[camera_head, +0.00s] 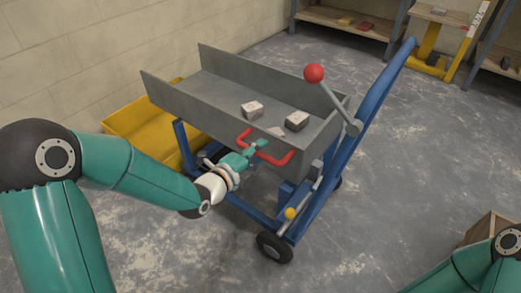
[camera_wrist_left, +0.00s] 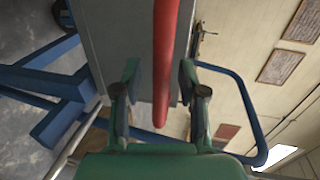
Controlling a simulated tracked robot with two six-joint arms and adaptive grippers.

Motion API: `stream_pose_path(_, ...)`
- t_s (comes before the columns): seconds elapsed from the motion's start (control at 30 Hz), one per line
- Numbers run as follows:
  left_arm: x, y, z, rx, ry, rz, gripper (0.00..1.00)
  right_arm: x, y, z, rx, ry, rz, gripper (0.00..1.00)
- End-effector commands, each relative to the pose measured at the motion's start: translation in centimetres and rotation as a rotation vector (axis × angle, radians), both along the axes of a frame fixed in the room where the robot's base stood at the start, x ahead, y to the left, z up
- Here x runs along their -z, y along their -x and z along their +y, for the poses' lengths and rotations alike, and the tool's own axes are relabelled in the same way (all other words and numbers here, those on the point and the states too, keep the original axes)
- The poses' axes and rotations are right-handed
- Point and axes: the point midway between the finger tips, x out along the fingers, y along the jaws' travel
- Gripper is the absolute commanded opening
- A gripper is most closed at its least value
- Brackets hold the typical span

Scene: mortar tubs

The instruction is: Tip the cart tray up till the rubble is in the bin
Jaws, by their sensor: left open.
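The grey cart tray (camera_head: 205,112) sits on a blue cart frame and looks roughly level. Rubble lies in its near right end: a pale chunk (camera_head: 252,109), another chunk (camera_head: 297,121) and a smaller piece (camera_head: 276,131). The yellow bin (camera_head: 128,122) stands on the floor at the left, partly hidden behind the tray and my left arm. A red handle (camera_head: 281,160) is fixed to the tray's near end. My left gripper (camera_head: 260,147) is open at this handle. In the left wrist view the red bar (camera_wrist_left: 165,60) runs between the open fingers (camera_wrist_left: 157,80). My right gripper is out of view.
A lever with a red knob (camera_head: 314,73) and a blue push bar (camera_head: 375,98) rise at the cart's right. A yellow knob (camera_head: 290,214) is low on the frame. A wooden crate (camera_head: 483,229) stands at the right. The floor between is clear; shelves line the back.

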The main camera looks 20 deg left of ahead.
Motion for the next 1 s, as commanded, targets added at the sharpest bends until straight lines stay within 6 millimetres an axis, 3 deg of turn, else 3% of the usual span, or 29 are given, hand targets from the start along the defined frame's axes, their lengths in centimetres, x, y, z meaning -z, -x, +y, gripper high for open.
stream_pose_path(0.1,0.0,-0.1,-0.3,0.006,0.0,0.001,0.38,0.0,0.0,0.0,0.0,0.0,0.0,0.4)
stream_pose_path(0.33,0.1,-0.2,-0.6,0.011,0.001,0.002,0.0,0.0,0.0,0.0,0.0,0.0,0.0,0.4)
stream_pose_path(0.6,0.1,-0.1,-0.7,0.013,0.0,0.004,0.0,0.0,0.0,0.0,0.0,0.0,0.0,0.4)
stream_pose_path(0.63,0.1,-0.2,0.6,0.005,-0.001,0.003,0.0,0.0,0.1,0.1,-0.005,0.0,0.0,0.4)
stream_pose_path(1.0,-1.0,-0.4,-0.7,0.017,0.023,0.008,0.0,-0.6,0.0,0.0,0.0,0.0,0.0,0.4)
